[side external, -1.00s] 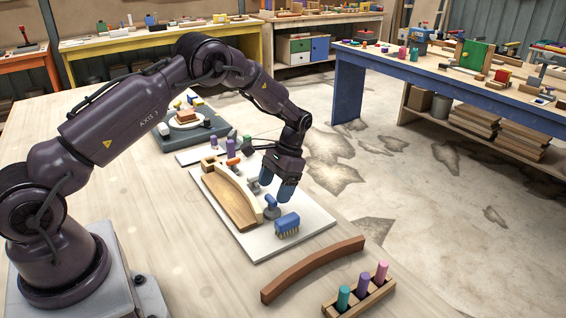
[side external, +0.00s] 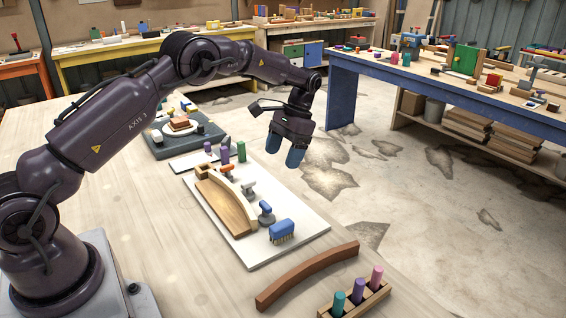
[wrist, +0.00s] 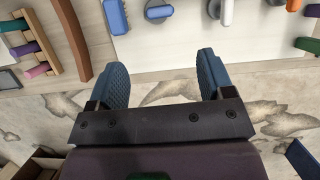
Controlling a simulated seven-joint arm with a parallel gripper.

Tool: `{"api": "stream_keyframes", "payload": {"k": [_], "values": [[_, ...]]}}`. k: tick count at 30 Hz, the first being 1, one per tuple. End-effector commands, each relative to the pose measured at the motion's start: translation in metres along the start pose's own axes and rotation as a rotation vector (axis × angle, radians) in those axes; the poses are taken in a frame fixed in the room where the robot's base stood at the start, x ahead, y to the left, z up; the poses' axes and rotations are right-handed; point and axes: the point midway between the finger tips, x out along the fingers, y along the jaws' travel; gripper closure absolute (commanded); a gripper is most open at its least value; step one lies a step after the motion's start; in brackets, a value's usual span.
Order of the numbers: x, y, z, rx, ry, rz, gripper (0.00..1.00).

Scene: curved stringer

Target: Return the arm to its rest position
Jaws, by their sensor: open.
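My gripper (side external: 285,150) is raised in the air beyond the far edge of the white board (side external: 300,214) in the side view. Its two blue fingers are apart with nothing between them. In the wrist view the open fingers (wrist: 157,80) frame the table edge and the floor. A pale curved strip (side external: 237,200) lies against a brown wooden block (side external: 226,207) on the board. A blue-topped clamp (side external: 266,213), a grey-white clamp (side external: 249,188) and an orange-topped clamp (side external: 227,170) stand along the strip.
A blue brush (side external: 281,231) lies on the board's near end. A brown curved bar (side external: 308,272) and a rack of coloured pegs (side external: 357,298) are in front. A dark tray (side external: 183,139) sits behind. Open floor lies right of the table.

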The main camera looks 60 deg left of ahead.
Motion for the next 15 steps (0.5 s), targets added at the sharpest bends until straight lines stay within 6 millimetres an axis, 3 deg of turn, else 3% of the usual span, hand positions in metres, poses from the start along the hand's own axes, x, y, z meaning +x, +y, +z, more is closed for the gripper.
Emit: {"api": "stream_keyframes", "payload": {"k": [3, 6, 11, 15], "values": [[0.016, 0.0, -0.002, -0.026, 0.01, -0.001, 0.26], [0.024, 0.003, 0.008, -0.046, 0.016, 0.004, 0.26], [0.002, 0.016, 0.042, -0.071, 0.091, 0.008, 0.26], [-0.023, 0.031, 0.081, -0.082, 0.181, 0.009, 0.26]]}}
